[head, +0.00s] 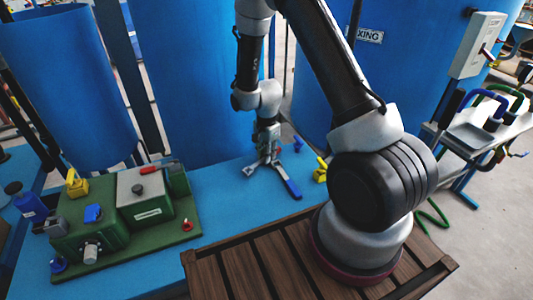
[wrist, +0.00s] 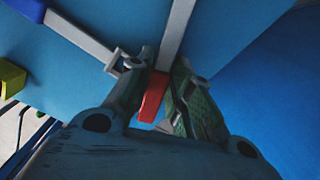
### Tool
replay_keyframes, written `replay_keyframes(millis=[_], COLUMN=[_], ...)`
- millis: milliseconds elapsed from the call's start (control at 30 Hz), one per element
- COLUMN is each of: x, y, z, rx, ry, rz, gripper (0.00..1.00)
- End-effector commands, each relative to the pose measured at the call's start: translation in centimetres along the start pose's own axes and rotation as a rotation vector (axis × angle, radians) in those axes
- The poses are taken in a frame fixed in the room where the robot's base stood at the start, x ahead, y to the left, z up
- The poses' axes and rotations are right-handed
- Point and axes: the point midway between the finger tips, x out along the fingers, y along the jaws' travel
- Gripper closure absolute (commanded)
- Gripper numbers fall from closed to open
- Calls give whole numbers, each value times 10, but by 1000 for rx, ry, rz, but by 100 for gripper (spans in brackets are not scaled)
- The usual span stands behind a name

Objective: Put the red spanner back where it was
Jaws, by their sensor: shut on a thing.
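The red spanner shows in the wrist view as a red grip (wrist: 153,97) with a grey shaft running up to the top edge. My gripper (wrist: 158,92) is shut on its red part, which lies between the two fingers. In the head view my gripper (head: 266,157) is low over the blue bench, and the red part does not show there. I cannot tell whether the spanner touches the bench. A blue-handled spanner (head: 291,188) lies beside the gripper; its grey shaft (wrist: 85,37) also shows at upper left in the wrist view.
The blue bench (head: 225,205) is clear between the gripper and a green machine (head: 125,222) with coloured valves at left. A yellow part (head: 320,172) and a small blue part (head: 298,144) stand right of the gripper. Large blue tanks (head: 195,80) rise behind.

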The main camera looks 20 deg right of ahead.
Motion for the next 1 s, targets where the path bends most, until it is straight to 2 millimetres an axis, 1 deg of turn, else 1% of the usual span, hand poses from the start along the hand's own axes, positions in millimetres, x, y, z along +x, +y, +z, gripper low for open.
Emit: replay_keyframes(millis=[633, 667, 700, 767, 800, 1000], x=[15, 15, 15, 15, 15, 14], y=[2, 2, 2, 2, 2, 1], z=[1, 1, 1, 0, 0, 0], rx=[0, 0, 0, 0, 0, 0], ry=[-1, -1, -1, -1, -1, -1], rz=[4, 4, 5, 4, 4, 2], gripper=[100, 75, 68, 57, 54, 54])
